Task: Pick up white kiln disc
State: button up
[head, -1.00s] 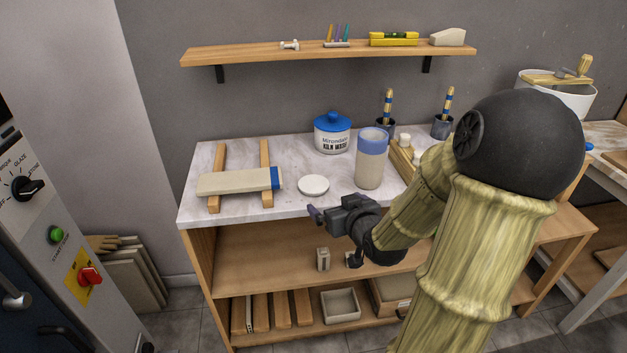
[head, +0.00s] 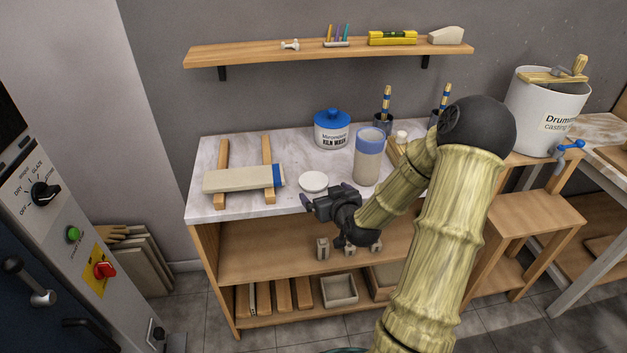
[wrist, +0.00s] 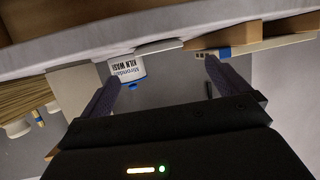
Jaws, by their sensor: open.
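The white kiln disc (head: 313,181) lies flat on the marble-look worktop (head: 240,152), near its front edge. It also shows edge-on in the wrist view (wrist: 160,47), as a thin white strip between my fingers. My gripper (head: 327,194) is open and empty, at the front edge of the worktop just in front of the disc. In the wrist view my two dark fingers (wrist: 162,72) are spread wide, and the picture is turned upside down. I see no contact between fingers and disc.
Left of the disc, a blue-ended beige slab (head: 235,180) rests on two wooden bars. A kiln wash jar (head: 332,131) stands behind it, and a tall blue-rimmed cup (head: 368,160) to its right. A wooden shelf (head: 260,262) with small blocks lies below.

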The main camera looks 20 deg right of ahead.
aim_at(314, 180)
jog(key=shift+x, duration=1.35)
jog(key=shift+w, duration=0.1)
jog(key=x, duration=0.5)
jog(key=shift+d+f+p, duration=0.1)
jog(key=shift+d+p, duration=0.05)
jog(key=shift+p, duration=0.15)
jog(key=c, duration=1)
jog(key=shift+r, duration=0.2)
notch_tip(314, 180, up, 10)
jog(key=shift+f+p, duration=0.15)
jog(key=shift+p, duration=0.15)
